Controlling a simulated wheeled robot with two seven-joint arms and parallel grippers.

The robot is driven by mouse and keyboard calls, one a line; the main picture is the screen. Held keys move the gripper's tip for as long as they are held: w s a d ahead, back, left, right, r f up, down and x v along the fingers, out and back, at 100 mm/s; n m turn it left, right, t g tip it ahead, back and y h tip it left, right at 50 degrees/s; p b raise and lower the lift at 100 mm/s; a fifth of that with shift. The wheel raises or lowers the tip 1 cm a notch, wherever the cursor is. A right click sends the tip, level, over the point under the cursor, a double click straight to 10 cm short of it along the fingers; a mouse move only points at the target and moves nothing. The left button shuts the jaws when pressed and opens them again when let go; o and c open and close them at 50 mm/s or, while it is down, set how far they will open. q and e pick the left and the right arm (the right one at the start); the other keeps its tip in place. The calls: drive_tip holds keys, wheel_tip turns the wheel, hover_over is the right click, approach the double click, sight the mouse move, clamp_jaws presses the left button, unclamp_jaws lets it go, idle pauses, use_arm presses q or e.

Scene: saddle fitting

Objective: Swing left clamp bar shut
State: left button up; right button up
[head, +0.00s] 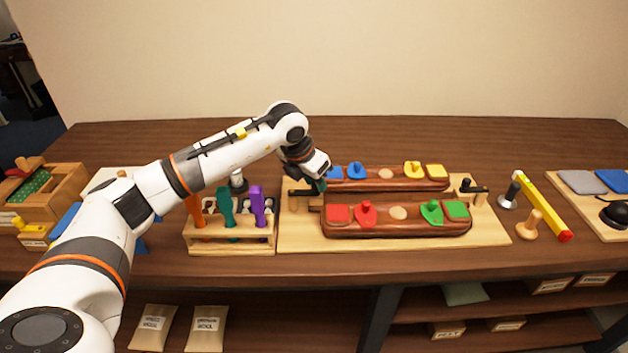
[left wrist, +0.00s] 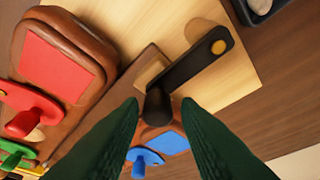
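The left clamp bar (left wrist: 190,70) is a black bar with an orange pivot disc and a dark knob (left wrist: 157,105) at its other end. In the head view the bar (head: 300,192) shows at the left end of the wooden saddle, partly hidden by my gripper. My left gripper (head: 319,184) is over that end. In the left wrist view its two dark green fingers (left wrist: 159,106) are apart, with the knob between their tips; I cannot tell whether they touch it. The saddle's front side (head: 395,229) has red and green pads, its rear side (head: 390,184) blue and yellow ones. My right gripper is out of view.
The saddle stands on a pale board (head: 492,228). Another black clamp (head: 473,188) is at its right end. A wooden rack (head: 232,247) with orange, teal and purple handled tools stands close left. Bare table runs along the back.

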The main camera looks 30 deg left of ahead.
use_arm(q)
drive_tip(key=shift+o, duration=0.8)
drive_tip(key=b+v, duration=0.1)
drive_tip(key=v, duration=1.1)
drive_tip(key=shift+b, duration=0.35)
drive_tip(key=shift+f, duration=0.1)
